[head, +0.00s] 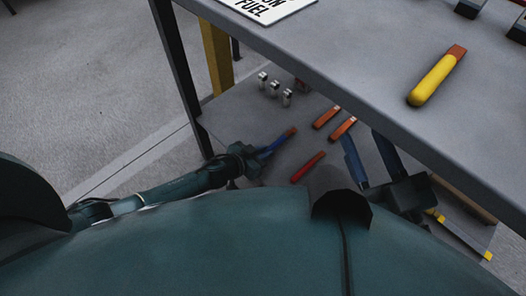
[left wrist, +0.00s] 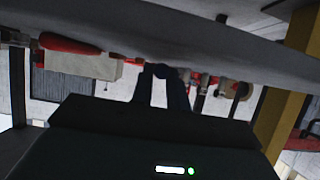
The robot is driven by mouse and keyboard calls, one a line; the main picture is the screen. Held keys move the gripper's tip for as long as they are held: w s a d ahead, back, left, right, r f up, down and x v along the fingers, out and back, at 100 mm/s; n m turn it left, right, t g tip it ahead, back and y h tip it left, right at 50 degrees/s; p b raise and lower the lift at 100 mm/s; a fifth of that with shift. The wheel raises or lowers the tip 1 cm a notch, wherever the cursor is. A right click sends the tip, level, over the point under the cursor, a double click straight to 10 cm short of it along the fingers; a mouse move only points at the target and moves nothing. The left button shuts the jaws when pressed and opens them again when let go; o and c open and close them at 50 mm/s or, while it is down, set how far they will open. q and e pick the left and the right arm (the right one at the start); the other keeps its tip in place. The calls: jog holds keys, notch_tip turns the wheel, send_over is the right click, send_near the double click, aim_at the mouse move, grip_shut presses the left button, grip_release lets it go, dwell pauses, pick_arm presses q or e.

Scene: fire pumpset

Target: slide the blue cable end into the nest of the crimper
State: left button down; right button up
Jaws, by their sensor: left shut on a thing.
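My left gripper (head: 283,140) is low over the lower shelf in the head view, its blue fingers close together on a small red-tipped piece (head: 291,132). I cannot make out the blue cable end or the crimper's nest for certain.
The grey upper bench (head: 345,55) overhangs the lower shelf (head: 232,112). Several orange-red pieces (head: 326,117) and small silver cylinders (head: 274,88) are on that shelf. A yellow tool with an orange end (head: 432,82) lies on the bench. A yellow post (head: 216,58) stands at left.

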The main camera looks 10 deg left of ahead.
pick_arm(q)
jog(key=shift+r+p, duration=1.55)
jog(key=shift+r, duration=0.1)
